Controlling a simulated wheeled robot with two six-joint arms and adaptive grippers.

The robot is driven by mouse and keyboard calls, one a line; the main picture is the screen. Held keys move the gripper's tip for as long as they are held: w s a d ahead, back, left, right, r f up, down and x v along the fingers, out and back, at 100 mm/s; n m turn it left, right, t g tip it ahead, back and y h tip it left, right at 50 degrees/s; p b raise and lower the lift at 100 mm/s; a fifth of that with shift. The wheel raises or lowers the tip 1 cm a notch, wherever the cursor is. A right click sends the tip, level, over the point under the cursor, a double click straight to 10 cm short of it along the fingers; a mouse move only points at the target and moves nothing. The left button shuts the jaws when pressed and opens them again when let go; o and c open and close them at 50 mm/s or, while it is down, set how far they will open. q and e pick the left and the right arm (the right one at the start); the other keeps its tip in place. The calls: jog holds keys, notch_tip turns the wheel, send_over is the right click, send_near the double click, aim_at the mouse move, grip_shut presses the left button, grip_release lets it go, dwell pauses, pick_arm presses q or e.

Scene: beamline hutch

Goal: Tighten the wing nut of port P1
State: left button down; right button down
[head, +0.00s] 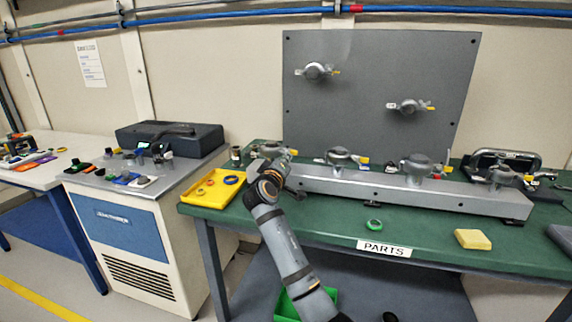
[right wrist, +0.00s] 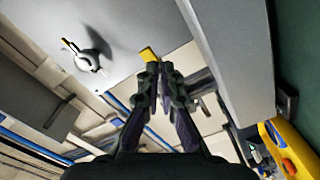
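The grey manifold (head: 400,190) lies along the green bench and carries several clamped ports with yellow-tipped wing nuts. No port label is readable, so I cannot tell which is P1. My right gripper (head: 284,160) is at the leftmost port (head: 270,148), at the manifold's left end, and partly covers it. In the right wrist view the fingers of my right gripper (right wrist: 160,68) are close together, with a yellow wing tip (right wrist: 149,54) right at the fingertips. Whether they clasp the wing is unclear. My left gripper is not in view.
A grey upright panel (head: 380,90) behind carries two more clamped ports (head: 315,71) (head: 408,106). A yellow tray (head: 212,190) with rings is left of my arm. A green ring (head: 373,225), a PARTS label (head: 384,249) and a yellow block (head: 472,239) lie in front.

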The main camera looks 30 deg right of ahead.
jog(key=shift+f, duration=0.25)
jog(key=c, duration=1.8)
grip_release()
jog(key=shift+r, duration=0.1)
jog(key=shift+c, duration=0.2)
jog(key=shift+s+a, duration=0.1)
jog(key=v, duration=0.7)
jog(key=shift+a, duration=0.15)
jog(key=shift+s, duration=0.1)
